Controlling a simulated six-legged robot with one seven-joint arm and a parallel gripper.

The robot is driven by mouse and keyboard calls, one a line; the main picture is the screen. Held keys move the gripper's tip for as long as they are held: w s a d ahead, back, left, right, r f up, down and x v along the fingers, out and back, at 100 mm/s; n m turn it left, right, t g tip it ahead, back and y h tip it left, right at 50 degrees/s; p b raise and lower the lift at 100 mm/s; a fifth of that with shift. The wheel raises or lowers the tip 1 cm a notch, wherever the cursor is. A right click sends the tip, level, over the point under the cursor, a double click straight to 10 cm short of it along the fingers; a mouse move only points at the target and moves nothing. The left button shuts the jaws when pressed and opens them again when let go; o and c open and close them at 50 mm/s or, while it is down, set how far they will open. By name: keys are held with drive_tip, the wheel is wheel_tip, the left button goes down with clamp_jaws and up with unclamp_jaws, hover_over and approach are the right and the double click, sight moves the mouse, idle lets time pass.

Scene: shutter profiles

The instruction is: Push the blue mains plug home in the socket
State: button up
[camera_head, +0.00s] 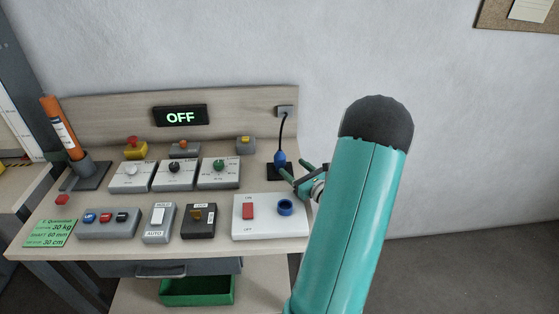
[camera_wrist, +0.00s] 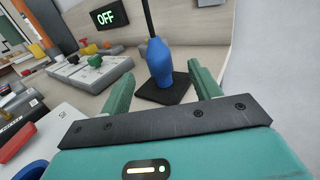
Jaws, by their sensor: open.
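The blue mains plug (camera_head: 280,158) stands upright on a small black pad (camera_head: 272,172) at the right rear of the bench. A black cord runs up from it to a grey wall box (camera_head: 285,111) on the back panel. In the wrist view the plug (camera_wrist: 158,62) is just beyond and between my open fingertips, with the black base (camera_wrist: 178,92) under it. My gripper (camera_head: 294,177) is open and empty, in front of the plug. The blue round socket (camera_head: 285,206) is on the white panel (camera_head: 262,229) nearer the front. It faces up, and nothing is in it.
Knobs, switches and buttons crowd the bench left of my gripper. A white panel with a red rocker switch (camera_head: 248,210) lies close to it. An OFF display (camera_head: 180,116) is on the back panel. An orange tube (camera_head: 62,128) stands at far left.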

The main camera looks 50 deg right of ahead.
sight(284, 161)
drive_tip(key=x, duration=0.3)
drive_tip(key=shift+a+f, duration=0.15)
drive_tip(key=shift+f, duration=0.05)
drive_tip(key=shift+r, duration=0.15)
drive_tip(key=shift+w, duration=0.35)
drive_tip(key=x, duration=0.5)
drive_tip(key=shift+s, duration=0.15)
drive_tip(key=c, duration=1.1)
